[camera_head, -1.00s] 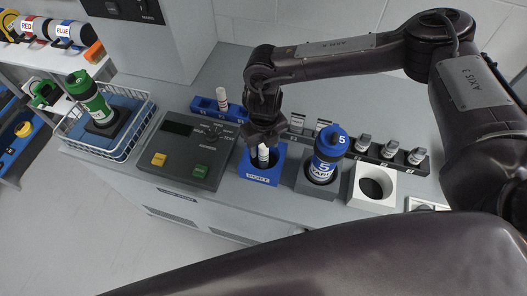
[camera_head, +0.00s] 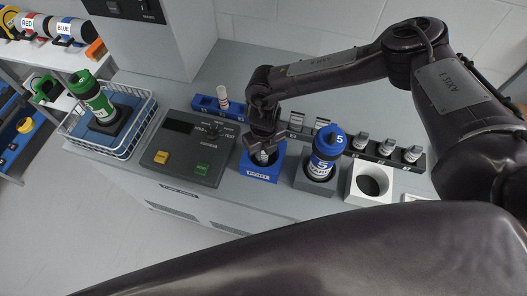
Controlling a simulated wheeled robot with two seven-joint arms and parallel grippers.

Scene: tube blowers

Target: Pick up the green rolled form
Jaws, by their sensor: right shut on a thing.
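I cannot clearly make out a green rolled form. My right gripper (camera_head: 264,143) points down into the blue block marked PORT (camera_head: 259,178). It is shut on a small pale cylinder (camera_head: 262,157), which stands in the block's opening; its colour marks are too small and covered to tell. Another small white roll with reddish bands (camera_head: 223,96) stands upright in the blue rack (camera_head: 205,101). A green-capped canister (camera_head: 94,98) stands in the wire basket at the left. My left gripper is out of view.
A blue-capped canister numbered 5 (camera_head: 324,157) stands in a grey holder just right of the port. A white holder with a round hole (camera_head: 370,183) and a dark rack of small vials (camera_head: 388,150) are farther right. A control panel (camera_head: 185,147) lies left of the port.

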